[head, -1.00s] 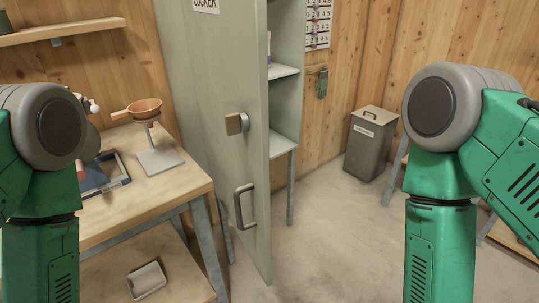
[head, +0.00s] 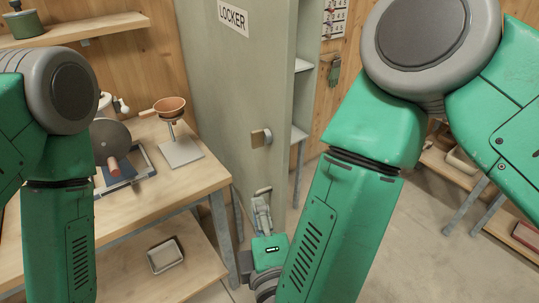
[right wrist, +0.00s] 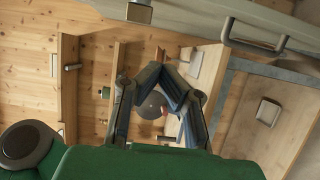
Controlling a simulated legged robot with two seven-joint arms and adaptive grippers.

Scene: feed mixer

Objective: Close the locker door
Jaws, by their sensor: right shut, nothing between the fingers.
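The locker door (head: 228,95) is grey-green with a LOCKER label and stands open; shelves show past its right edge. A latch knob (head: 261,137) sits on its face, with the bar handle (head: 264,190) below. My right gripper (head: 261,203) is low in front of the door, close to the handle and partly covering it; contact cannot be told. In the right wrist view its fingertips (right wrist: 160,68) meet with nothing between them, and the handle (right wrist: 253,40) is apart from them, to the upper right. My left arm shows at left, but its gripper is out of view.
A wooden workbench (head: 205,185) stands left of the door, with a copper bowl on a stand (head: 170,105) and a tray (head: 165,255) on its lower shelf. Another low bench (head: 455,165) is at right. Floor (head: 415,250) is clear between.

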